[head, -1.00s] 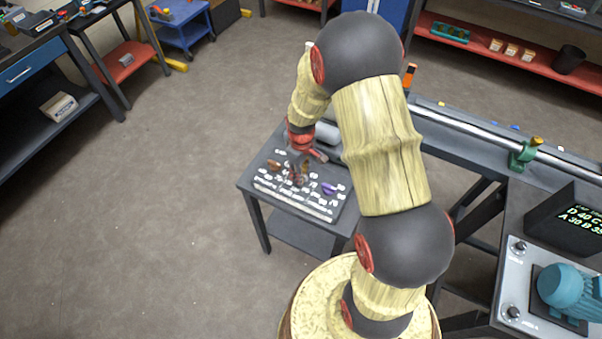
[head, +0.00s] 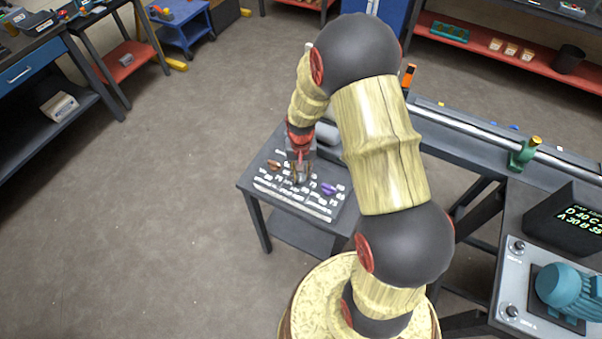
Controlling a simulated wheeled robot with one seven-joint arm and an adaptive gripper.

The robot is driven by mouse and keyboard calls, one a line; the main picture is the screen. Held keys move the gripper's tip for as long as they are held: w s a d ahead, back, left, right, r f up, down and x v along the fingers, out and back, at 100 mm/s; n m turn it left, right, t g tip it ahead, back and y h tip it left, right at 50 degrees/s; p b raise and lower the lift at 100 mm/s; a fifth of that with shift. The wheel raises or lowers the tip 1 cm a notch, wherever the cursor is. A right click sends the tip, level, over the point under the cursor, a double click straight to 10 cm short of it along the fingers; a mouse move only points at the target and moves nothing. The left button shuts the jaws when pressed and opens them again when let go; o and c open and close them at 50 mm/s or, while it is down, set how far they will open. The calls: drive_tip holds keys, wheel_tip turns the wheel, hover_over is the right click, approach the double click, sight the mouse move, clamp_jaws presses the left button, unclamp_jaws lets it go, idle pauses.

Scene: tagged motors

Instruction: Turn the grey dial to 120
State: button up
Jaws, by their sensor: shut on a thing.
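A small low table (head: 312,228) carries a panel with several dials and white labels. My gripper (head: 301,178) points down over the middle of this panel, its fingers closed around a dial there. The fingers hide most of that dial, and its pointer and colour cannot be made out; I take it to be the grey dial. A brown dial (head: 274,164) is to the left of my gripper and a purple dial (head: 328,189) is to its right. The numbers on the labels are too small to read.
A dark display box (head: 567,222) with green-white text stands at the right, above a blue motor (head: 566,290) on a grey plate. A rail with a green clamp (head: 522,155) runs behind. The floor left of the small table is clear.

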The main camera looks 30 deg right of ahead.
sight(301, 174)
drive_tip(key=m, duration=0.5)
drive_tip(key=shift+m, duration=0.3)
idle(0.4)
drive_tip(key=o, duration=1.2)
drive_tip(key=shift+c, duration=0.2)
wheel_tip(301, 174, up, 12)
